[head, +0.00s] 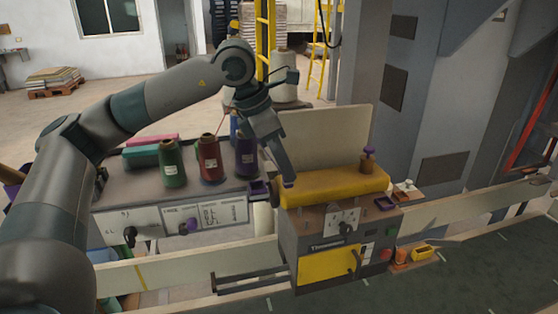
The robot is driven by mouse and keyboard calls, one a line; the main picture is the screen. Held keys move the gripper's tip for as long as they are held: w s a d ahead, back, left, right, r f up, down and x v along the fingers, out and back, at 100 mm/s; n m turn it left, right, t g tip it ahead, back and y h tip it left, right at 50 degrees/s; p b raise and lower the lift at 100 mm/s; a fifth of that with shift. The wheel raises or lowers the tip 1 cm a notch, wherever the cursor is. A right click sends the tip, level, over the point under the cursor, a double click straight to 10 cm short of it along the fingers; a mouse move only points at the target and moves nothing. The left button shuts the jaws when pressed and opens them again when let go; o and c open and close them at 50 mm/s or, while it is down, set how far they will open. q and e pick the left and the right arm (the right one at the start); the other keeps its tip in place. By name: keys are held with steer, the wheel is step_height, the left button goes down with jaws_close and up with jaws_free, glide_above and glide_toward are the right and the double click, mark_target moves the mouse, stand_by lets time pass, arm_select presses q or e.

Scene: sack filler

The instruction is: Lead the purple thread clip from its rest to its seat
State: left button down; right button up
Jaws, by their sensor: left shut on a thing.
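My left gripper (287,179) comes down from the upper left over the yellow-topped sewing machine (335,188). It is shut on the purple thread clip (288,185), of which only a small purple bit shows below the fingertips. The clip is at the left end of the yellow cover; I cannot tell whether it touches it. A purple-rimmed square holder (258,188) is just left of the machine. A second purple-rimmed holder (386,204) is at the machine's right end. I cannot tell which is the rest and which the seat. My right gripper is not in view.
Green (171,165), red (209,160) and purple (246,157) thread cones stand on the bench left of the machine. A brown piece with a purple top (368,160) stands at the cover's right. A pale upright panel (325,137) is behind. A conveyor (460,270) runs in front.

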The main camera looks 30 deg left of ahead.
arm_select(q)
steer(key=shift+w+d+f+b, duration=0.1)
steer(key=shift+d+f+b, duration=0.75)
steer(key=shift+f, duration=0.5)
steer(key=shift+d+f+b, duration=0.5)
steer(key=shift+f+b, duration=0.55)
steer(key=shift+f, duration=0.35)
steer(key=shift+w+d+f+b, duration=0.1)
steer(key=shift+d+f+b, duration=0.75)
steer(key=shift+f, duration=0.5)
steer(key=shift+a, duration=0.15)
steer(key=shift+a+r, duration=0.15)
steer(key=shift+a, duration=0.05)
